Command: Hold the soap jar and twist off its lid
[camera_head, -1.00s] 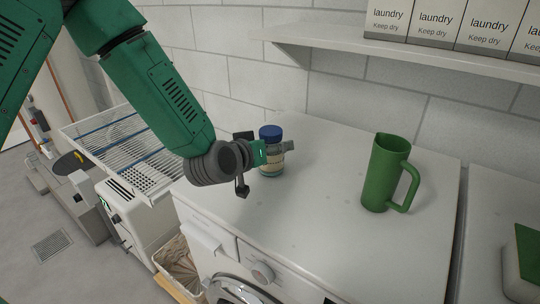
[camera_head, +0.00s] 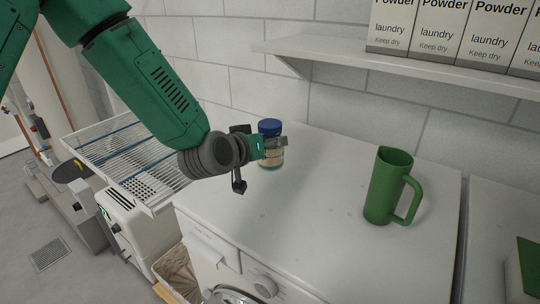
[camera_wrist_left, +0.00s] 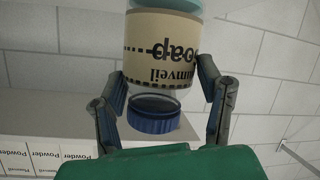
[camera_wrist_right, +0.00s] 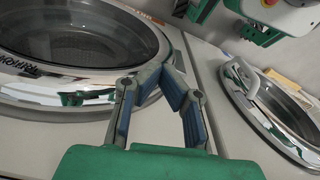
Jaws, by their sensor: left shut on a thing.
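The soap jar (camera_head: 272,156) is a clear jar with a beige label and a blue lid (camera_head: 269,127). In the head view it is upright at the back left of the white machine top; whether its base touches the top is unclear. In the left wrist view the jar (camera_wrist_left: 160,50) appears upside down between the fingers, lid (camera_wrist_left: 153,114) toward the palm side. My right gripper (camera_wrist_right: 164,68) shows only in its wrist view, fingertips together and empty, in front of the machine.
A green mug (camera_head: 388,185) stands right of the jar on the machine top (camera_head: 320,205). A wall shelf (camera_head: 420,72) with laundry powder boxes (camera_head: 430,30) is above. A wire rack (camera_head: 125,150) is at left. The top between jar and mug is clear.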

